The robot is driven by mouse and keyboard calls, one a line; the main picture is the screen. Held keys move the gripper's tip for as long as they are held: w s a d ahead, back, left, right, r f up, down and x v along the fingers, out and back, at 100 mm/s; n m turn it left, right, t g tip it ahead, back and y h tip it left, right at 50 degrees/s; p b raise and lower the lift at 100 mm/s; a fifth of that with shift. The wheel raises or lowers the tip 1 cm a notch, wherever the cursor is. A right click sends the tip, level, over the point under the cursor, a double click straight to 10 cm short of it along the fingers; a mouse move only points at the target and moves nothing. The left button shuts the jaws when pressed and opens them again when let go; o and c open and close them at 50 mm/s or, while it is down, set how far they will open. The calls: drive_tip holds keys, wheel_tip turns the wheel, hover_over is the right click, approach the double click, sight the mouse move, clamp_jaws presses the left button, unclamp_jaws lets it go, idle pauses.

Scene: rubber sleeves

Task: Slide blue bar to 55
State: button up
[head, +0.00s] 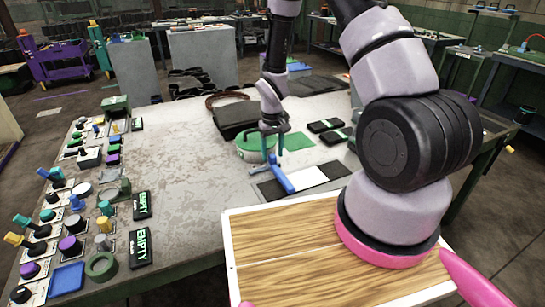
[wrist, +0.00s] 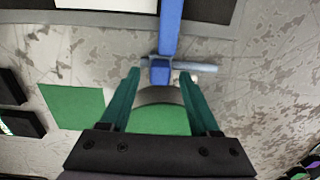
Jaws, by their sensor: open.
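The blue bar (head: 280,176) lies across a black-and-white strip (head: 312,176) on the table; no numbers are readable on it. In the wrist view the blue bar (wrist: 171,28) runs up from a small blue end block, with a pale blue rod (wrist: 196,67) crossing it there. My gripper (head: 271,148) points down near the bar's far end. In the wrist view my gripper (wrist: 160,74) is open, with the end block between its teal fingertips in the picture. I cannot tell whether they touch it.
A green sheet (head: 298,142) and a dark case (head: 236,117) lie behind. Knobs and switches line the table's left side, with black EMPTY labels (head: 140,246). The table's middle left is clear.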

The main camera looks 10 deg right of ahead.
drive_tip(key=shift+f, duration=1)
drive_tip(key=shift+c, duration=0.3)
clamp_jaws()
drive_tip(key=shift+a, duration=0.1)
idle(0.4)
